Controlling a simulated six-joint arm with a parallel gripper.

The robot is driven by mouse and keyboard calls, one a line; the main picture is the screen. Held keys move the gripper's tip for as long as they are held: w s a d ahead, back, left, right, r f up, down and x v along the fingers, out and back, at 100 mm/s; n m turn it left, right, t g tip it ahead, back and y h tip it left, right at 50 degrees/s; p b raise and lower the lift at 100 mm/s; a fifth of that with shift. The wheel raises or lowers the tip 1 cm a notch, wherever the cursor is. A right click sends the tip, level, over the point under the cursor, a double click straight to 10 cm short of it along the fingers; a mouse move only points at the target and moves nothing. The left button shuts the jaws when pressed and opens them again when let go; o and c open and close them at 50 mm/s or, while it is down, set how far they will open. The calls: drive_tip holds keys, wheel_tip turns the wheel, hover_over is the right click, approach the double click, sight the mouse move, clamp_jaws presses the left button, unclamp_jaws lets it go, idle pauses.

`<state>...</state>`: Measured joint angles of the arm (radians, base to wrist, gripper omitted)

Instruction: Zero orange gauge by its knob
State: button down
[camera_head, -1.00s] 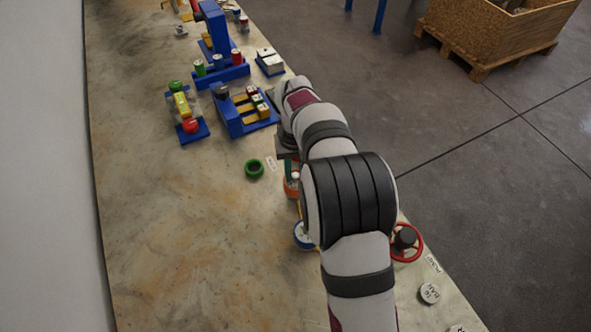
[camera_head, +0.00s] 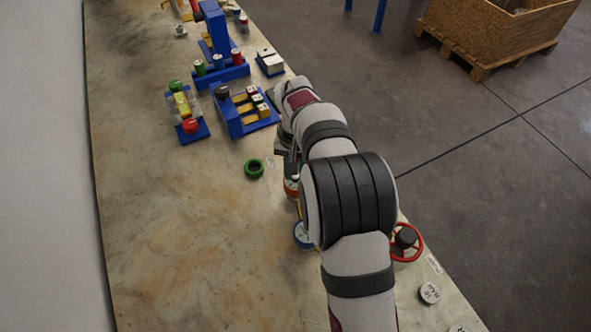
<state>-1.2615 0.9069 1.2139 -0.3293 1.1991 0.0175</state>
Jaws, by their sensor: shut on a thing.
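The orange gauge (camera_head: 291,188) stands on the bench near its right edge, mostly covered by my arm; only a piece of its orange side shows. My gripper (camera_head: 291,171) points down over it, just above the orange body, and is shut on the gauge's knob. The knob itself is hidden behind the fingers and arm, and the gauge's dial and needle cannot be read from here.
A blue-rimmed round gauge (camera_head: 303,235) sits close by, partly under my arm. A red handwheel (camera_head: 407,242) is at right. Blue fixtures (camera_head: 243,112) stand farther back. The bench's left middle is clear.

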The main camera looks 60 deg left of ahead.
drive_tip(key=c, duration=0.7)
unclamp_jaws()
wheel_tip(320, 180, up, 16)
drive_tip(key=shift+f, duration=0.1)
